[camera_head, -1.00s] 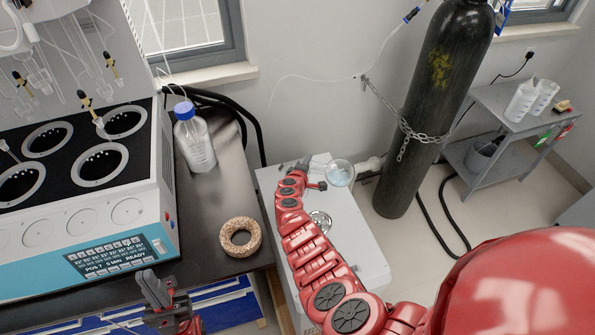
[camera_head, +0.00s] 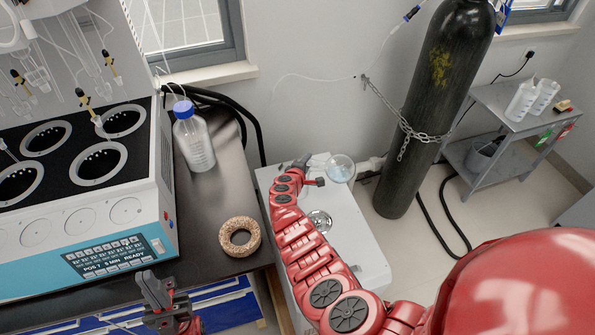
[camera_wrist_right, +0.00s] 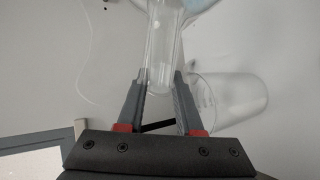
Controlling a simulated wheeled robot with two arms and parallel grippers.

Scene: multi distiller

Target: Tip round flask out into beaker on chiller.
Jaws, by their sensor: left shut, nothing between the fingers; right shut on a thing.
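The round flask (camera_head: 341,169) is clear glass with a little pale blue liquid. My right gripper (camera_head: 310,168) is shut on its neck and holds it over the far end of the white chiller (camera_head: 355,250). In the right wrist view the fingers (camera_wrist_right: 160,88) grip the flask's neck (camera_wrist_right: 164,52), with the round body cut off at the top edge. The clear beaker (camera_wrist_right: 230,100) is just right of the fingers there, apart from the neck as seen; in the head view I cannot make it out clearly. My left gripper (camera_head: 158,290) is shut and empty at the bench's front edge.
A cork ring (camera_head: 240,238) and a blue-capped bottle (camera_head: 194,140) stand on the dark bench beside the distiller (camera_head: 85,240). A chained gas cylinder (camera_head: 425,120) stands right of the chiller. A grey trolley (camera_head: 510,120) is further right.

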